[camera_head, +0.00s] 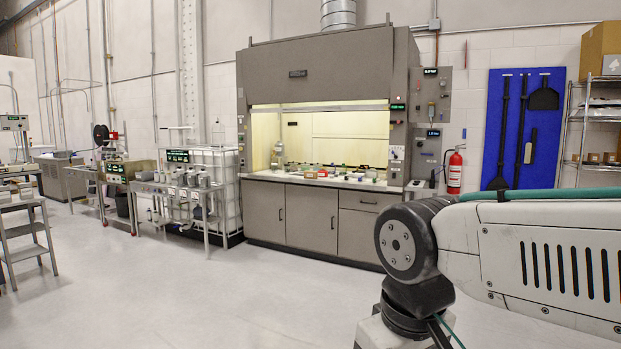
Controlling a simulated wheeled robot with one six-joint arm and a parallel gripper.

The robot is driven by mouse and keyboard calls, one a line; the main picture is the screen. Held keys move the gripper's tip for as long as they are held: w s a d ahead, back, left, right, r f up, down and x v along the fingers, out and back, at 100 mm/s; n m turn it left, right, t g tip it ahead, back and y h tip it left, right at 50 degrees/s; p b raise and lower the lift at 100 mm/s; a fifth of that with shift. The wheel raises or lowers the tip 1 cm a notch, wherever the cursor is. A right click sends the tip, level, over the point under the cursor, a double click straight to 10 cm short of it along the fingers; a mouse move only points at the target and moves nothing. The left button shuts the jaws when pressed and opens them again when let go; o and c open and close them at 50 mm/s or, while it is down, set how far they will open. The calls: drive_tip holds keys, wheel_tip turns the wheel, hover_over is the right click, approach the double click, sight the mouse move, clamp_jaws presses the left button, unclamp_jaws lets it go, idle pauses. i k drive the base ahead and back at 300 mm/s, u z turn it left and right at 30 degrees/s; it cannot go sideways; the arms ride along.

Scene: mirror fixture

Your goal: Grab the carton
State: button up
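A brown cardboard carton (599,45) sits on top of the wire shelf at the far right, cut off by the picture's edge. Several much smaller brown boxes (594,157) stand on a lower level of the same shelf. Which of these the task means, I cannot tell. Part of my white and black arm fills the lower right. My gripper is out of view, so its position relative to the carton does not show.
A grey fume hood (320,120) with small items on its worktop stands at the centre back. A red fire extinguisher (454,170) and a blue tool panel (522,125) hang right of it. Metal carts (190,190) and steps (25,235) stand left. The floor (190,300) in front is clear.

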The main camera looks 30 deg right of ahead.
sight(309, 175)
drive_tip(key=z, duration=0.1)
drive_tip(key=i, duration=0.4)
drive_tip(key=z, duration=0.55)
drive_tip(key=i, duration=2.1)
drive_tip(key=z, duration=0.55)
drive_tip(key=i, duration=2)
drive_tip(key=u, duration=0.3)
drive_tip(key=i, duration=2.15)
drive_tip(key=u, duration=0.6)
drive_tip(key=i, duration=0.95)
drive_tip(key=u, duration=0.25)
